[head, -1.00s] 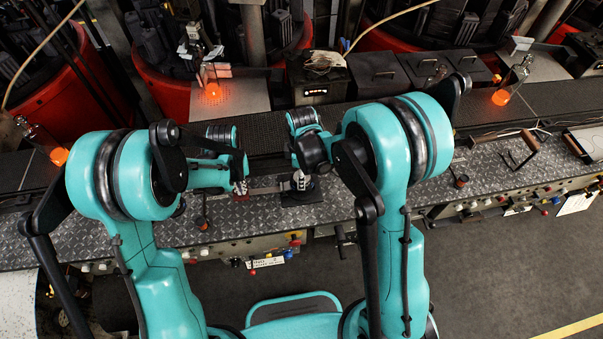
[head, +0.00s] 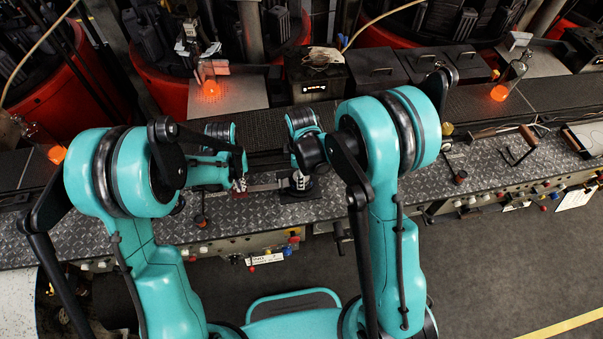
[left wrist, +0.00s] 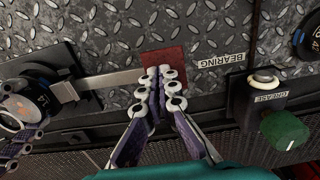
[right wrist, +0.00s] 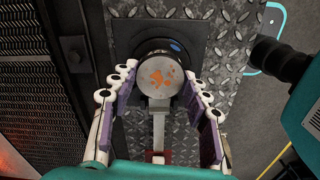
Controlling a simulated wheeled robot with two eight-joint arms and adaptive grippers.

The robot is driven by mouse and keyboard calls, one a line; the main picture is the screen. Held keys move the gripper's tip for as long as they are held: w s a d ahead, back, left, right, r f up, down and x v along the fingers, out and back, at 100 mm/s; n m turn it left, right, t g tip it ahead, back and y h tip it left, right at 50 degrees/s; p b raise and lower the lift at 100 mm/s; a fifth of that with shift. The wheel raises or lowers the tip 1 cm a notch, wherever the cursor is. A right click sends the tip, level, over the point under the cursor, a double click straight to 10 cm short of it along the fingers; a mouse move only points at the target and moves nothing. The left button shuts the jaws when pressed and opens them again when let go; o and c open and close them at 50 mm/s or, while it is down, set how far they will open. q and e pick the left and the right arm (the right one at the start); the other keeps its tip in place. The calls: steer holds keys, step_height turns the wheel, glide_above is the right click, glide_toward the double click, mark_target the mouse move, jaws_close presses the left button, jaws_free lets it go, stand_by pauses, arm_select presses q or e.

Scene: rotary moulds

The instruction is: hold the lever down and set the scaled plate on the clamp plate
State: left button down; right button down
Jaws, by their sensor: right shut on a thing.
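A flat steel lever (left wrist: 110,82) runs from the clamp's dark base (left wrist: 40,75) toward a red patch (left wrist: 163,62) on the tread-plate bench. My left gripper (left wrist: 161,76) has its fingers together at the lever's free end, over the red patch; it shows small in the head view (head: 240,184). A round plate with orange scale spots (right wrist: 160,78) sits between the fingers of my right gripper (right wrist: 160,76), above the dark round clamp, with the lever (right wrist: 158,130) running below. The clamp plate is hidden under it, and I cannot tell whether they touch.
A green-capped grease fitting (left wrist: 284,130) stands right of my left gripper. A dark-handled tool (head: 522,145) lies on the bench at right. Black boxes (head: 385,72) stand behind. The bench (head: 360,195) is clear just right of the clamp.

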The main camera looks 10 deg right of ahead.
steer(key=shift+a+f, duration=0.15)
steer(key=shift+a, duration=0.1)
arm_select(q)
steer(key=shift+a, duration=0.2)
arm_select(e)
steer(key=shift+a+f, duration=0.1)
arm_select(q)
steer(key=shift+d, duration=0.1)
arm_select(e)
steer(key=shift+f, duration=0.25)
steer(key=c, duration=0.7)
jaws_free()
steer(key=shift+d, duration=0.2)
